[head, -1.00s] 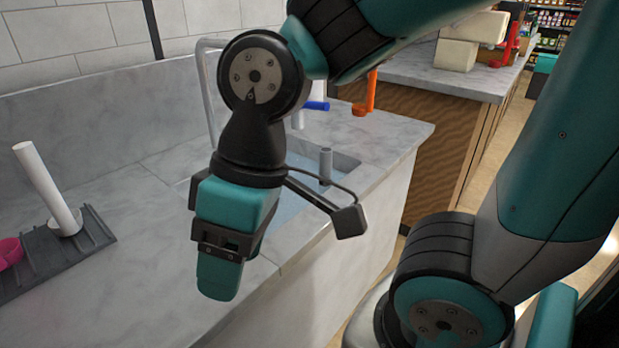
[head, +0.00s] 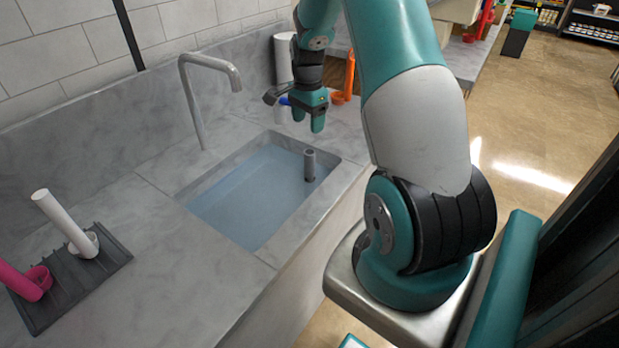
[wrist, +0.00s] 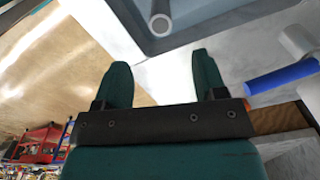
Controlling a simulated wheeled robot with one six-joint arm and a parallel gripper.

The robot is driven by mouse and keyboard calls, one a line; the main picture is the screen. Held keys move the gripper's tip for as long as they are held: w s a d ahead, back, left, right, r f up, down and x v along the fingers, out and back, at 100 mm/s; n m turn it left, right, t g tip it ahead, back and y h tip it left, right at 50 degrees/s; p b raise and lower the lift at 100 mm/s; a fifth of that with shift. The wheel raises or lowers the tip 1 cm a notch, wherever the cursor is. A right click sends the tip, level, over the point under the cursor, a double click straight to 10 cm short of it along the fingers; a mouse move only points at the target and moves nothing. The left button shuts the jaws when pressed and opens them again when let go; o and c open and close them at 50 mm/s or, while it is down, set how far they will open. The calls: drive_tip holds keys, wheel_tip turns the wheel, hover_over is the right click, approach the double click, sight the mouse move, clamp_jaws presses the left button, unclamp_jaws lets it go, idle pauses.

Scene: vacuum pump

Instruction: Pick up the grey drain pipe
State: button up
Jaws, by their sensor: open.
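The grey drain pipe (head: 309,165) stands upright in the water-filled sink (head: 214,160), near its right end. In the wrist view the pipe (wrist: 160,22) shows at the top, its round open end towards the camera, beyond my fingertips. My gripper (head: 318,120) is in the air behind and above the sink's far right corner, apart from the pipe. In the wrist view my gripper (wrist: 163,78) has its two teal fingers spread with nothing between them.
A curved grey faucet (head: 195,95) rises behind the sink. A blue-ended white piece (wrist: 282,80) lies near my gripper. An orange pump (head: 348,80) and a white cylinder (head: 284,58) stand at the back. A dark rack (head: 75,280) with white and pink tubes is at left.

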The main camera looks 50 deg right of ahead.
sight(309, 152)
wheel_tip(309, 152, down, 8)
drive_tip(key=shift+f+p, duration=0.15)
drive_tip(key=shift+p, duration=0.4)
wheel_tip(309, 152, down, 5)
drive_tip(key=shift+d+f+p, duration=0.1)
drive_tip(key=shift+d+p, duration=0.05)
drive_tip(key=shift+p, duration=0.6)
drive_tip(key=shift+c, duration=0.3)
clamp_jaws()
